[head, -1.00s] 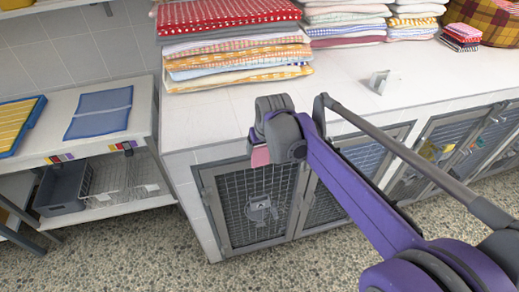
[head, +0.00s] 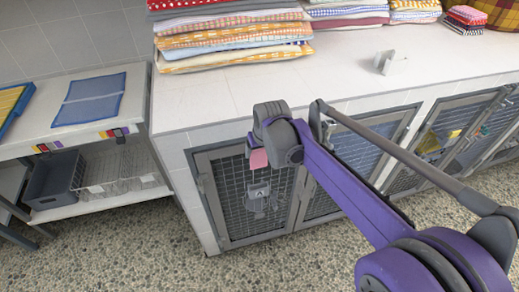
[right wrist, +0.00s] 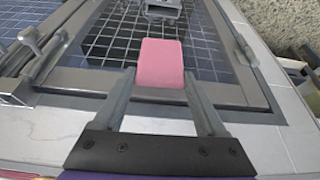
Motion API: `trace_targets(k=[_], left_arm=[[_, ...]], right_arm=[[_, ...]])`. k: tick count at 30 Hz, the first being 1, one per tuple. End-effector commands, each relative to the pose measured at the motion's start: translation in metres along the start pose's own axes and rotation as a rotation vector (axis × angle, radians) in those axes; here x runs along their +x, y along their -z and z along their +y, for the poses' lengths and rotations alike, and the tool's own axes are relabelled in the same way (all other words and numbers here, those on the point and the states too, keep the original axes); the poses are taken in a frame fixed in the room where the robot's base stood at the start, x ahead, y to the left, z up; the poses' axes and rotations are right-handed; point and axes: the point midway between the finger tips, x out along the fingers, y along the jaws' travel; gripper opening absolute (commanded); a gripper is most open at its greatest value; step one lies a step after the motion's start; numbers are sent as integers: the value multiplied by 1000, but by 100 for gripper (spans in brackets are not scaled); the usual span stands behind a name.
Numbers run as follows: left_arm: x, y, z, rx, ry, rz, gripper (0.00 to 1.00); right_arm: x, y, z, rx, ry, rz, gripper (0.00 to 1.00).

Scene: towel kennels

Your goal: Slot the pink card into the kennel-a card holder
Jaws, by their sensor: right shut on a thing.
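The pink card (head: 258,159) is held in my right gripper (head: 261,143), in front of the upper part of the leftmost kennel door (head: 231,207). In the right wrist view the card (right wrist: 161,64) sticks out between the two fingers of the gripper (right wrist: 159,84), which are shut on its near end. A grey card holder (head: 262,197) is on that door's mesh, just below the card in the head view. In the right wrist view the holder (right wrist: 162,10) shows at the top edge, beyond the card with a gap between. My left gripper is not in view.
The white counter (head: 225,105) above the kennels bears stacks of folded towels (head: 235,45) and a small grey bracket (head: 384,63). A side shelf with a blue mat (head: 92,98), a grey bin (head: 55,180) and a wire basket (head: 120,172) stands at left. Speckled floor in front is clear.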

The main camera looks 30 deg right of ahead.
Motion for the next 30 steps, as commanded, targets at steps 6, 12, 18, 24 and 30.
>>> trace_targets(k=[6, 12, 18, 24, 30], left_arm=[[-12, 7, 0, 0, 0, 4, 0], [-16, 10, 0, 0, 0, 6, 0], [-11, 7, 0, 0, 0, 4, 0], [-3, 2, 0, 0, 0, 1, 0], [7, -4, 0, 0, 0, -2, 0]], right_arm=[[22, -4, 0, 19, -11, 1, 20], [39, -11, 0, 36, -19, 1, 20], [47, -14, 0, 37, -19, 0, 20], [58, -19, 0, 37, -19, 0, 20], [71, -25, 0, 37, -19, 0, 20]])
